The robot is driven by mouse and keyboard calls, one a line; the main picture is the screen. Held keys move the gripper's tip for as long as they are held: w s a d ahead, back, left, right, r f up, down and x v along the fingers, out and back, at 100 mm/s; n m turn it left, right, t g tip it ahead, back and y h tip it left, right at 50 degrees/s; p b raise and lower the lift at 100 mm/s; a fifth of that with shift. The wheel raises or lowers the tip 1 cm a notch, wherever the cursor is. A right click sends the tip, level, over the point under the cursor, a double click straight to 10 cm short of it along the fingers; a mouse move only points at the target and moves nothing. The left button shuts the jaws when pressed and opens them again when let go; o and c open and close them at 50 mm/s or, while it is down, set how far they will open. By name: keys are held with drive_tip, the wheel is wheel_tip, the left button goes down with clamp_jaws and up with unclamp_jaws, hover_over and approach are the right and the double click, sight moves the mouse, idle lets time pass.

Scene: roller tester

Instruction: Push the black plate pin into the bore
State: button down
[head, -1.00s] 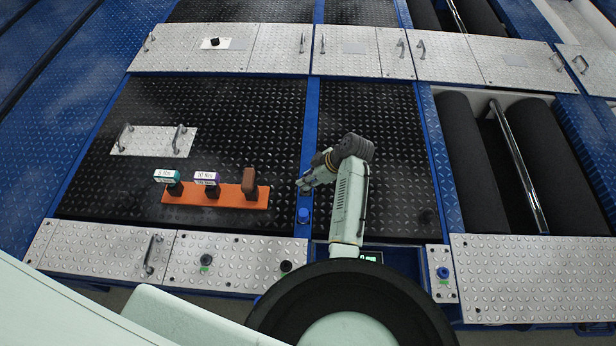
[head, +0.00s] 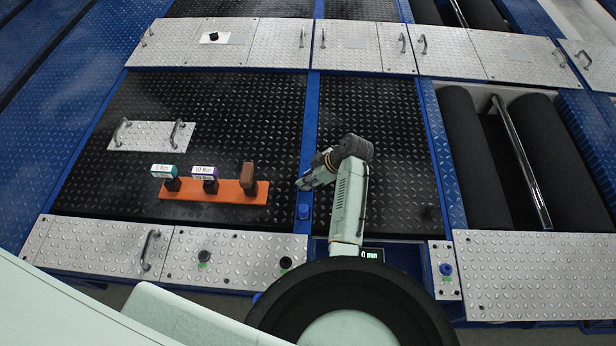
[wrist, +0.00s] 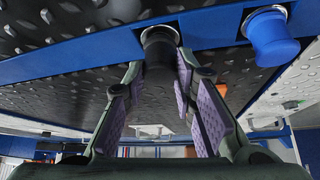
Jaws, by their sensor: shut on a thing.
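In the wrist view my gripper (wrist: 172,85) has its purple-padded fingers closed on the black plate pin (wrist: 159,48). The pin's dark head is between the fingertips, at a bright metal ring in the blue beam. The ring is the rim of the bore (wrist: 176,30); the pin's head covers most of it. I cannot tell how deep the pin sits. In the head view my gripper (head: 304,184) is over the blue beam (head: 311,140) between two black tread plates; the pin itself cannot be made out there.
A blue knob (wrist: 270,38) stands beside the pin; in the head view the blue knob (head: 303,211) is just in front of my gripper. An orange rack (head: 228,194) with several tools lies left on the black plate. Black rollers (head: 470,160) are at the right.

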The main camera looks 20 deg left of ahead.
drive_tip(key=shift+f, duration=0.3)
drive_tip(key=c, duration=1.2)
unclamp_jaws()
drive_tip(key=shift+c, duration=0.2)
drive_tip(key=shift+r, duration=0.1)
drive_tip(key=v, duration=1.2)
